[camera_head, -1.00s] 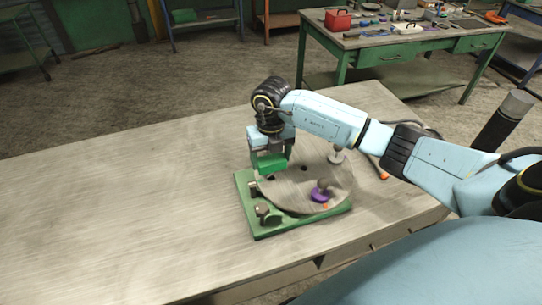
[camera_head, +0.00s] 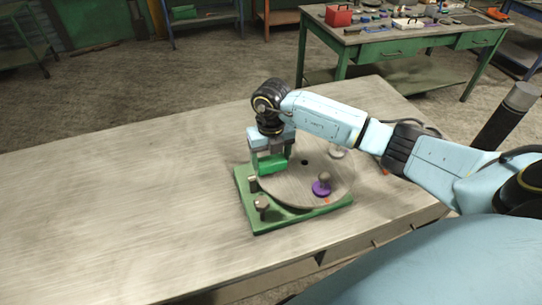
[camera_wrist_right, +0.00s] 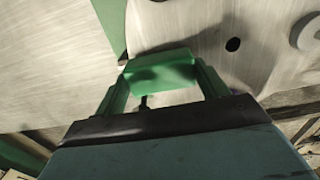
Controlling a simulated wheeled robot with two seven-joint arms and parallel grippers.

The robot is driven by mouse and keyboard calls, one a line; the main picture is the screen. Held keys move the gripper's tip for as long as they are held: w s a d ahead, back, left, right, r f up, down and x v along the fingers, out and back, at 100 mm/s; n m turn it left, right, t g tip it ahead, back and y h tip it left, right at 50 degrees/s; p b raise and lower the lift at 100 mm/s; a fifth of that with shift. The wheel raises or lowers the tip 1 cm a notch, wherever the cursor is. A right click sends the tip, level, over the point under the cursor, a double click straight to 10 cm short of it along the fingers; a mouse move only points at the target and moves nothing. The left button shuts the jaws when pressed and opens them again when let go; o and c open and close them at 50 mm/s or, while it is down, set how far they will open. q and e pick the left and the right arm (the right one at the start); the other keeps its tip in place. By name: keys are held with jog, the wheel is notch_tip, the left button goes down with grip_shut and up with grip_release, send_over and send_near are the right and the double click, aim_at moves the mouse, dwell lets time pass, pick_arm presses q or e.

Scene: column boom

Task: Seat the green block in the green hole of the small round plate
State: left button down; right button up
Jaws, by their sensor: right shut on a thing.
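The green block (camera_head: 272,164) is between the fingers of my right gripper (camera_head: 271,160), at the left part of the small round plate (camera_head: 295,185). In the right wrist view the block (camera_wrist_right: 162,73) spans between the two green-lit fingers of the gripper (camera_wrist_right: 165,85). The plate is a grey disc on a green base (camera_head: 262,220). A small dark hole (camera_wrist_right: 233,44) shows near the plate's middle. The green hole is not visible; the block and gripper may cover it. I cannot tell whether the block touches the plate. My left gripper is not in view.
A purple knobbed piece (camera_head: 321,188) sits at the plate's near right, and a grey round piece (camera_head: 337,153) at its far right. Metal knobs (camera_head: 261,203) stand on the base's left. A green workbench (camera_head: 400,45) stands behind.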

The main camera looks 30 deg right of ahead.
aim_at(271, 159)
jog(key=shift+f+b, duration=0.6)
jog(key=shift+f, duration=0.2)
jog(key=o, duration=0.7)
jog(key=shift+r, duration=0.1)
jog(key=shift+r+p, duration=2.95)
jog(key=shift+r, duration=0.7)
